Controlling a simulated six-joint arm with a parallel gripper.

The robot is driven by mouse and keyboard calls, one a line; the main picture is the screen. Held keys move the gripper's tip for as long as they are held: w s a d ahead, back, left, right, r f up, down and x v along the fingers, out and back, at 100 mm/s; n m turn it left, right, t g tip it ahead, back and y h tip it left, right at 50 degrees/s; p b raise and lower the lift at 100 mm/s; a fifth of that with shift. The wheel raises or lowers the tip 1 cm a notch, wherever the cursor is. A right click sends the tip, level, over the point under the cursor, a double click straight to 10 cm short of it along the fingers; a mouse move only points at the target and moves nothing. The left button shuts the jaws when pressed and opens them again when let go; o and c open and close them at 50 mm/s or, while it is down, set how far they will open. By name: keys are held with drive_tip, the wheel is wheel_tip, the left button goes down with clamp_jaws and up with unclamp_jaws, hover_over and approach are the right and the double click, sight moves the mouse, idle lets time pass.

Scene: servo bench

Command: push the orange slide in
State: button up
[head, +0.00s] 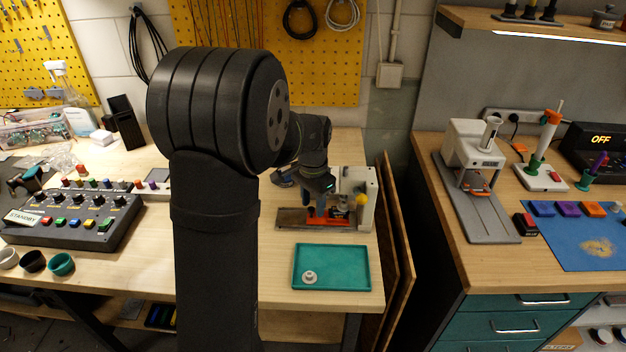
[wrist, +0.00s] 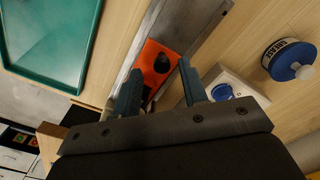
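The orange slide (head: 330,221) sits on a grey metal rail (head: 291,219) at the foot of a pale bench press on the wooden bench. In the wrist view the orange slide (wrist: 154,67) carries a round black knob (wrist: 162,63) and lies in the grey rail (wrist: 190,24). My gripper (head: 319,205) points down just over the slide in the head view. In the wrist view my gripper (wrist: 160,75) has its two blue fingers apart, one on each side of the slide's knob area. Nothing is clamped; I cannot tell whether a finger touches the slide. The slide's near end is partly hidden by my gripper.
A teal tray (head: 345,267) with a small metal part lies in front of the rail. The press body (head: 368,185) with a yellow knob stands right behind the slide. A grease tin (wrist: 288,60) is near in the wrist view. A control box (head: 80,219) stands left.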

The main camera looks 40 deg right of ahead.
wheel_tip(320, 180, up, 17)
drive_tip(key=shift+f, duration=0.15)
idle(0.6)
wheel_tip(320, 180, down, 18)
drive_tip(key=shift+r, duration=0.25)
idle(0.3)
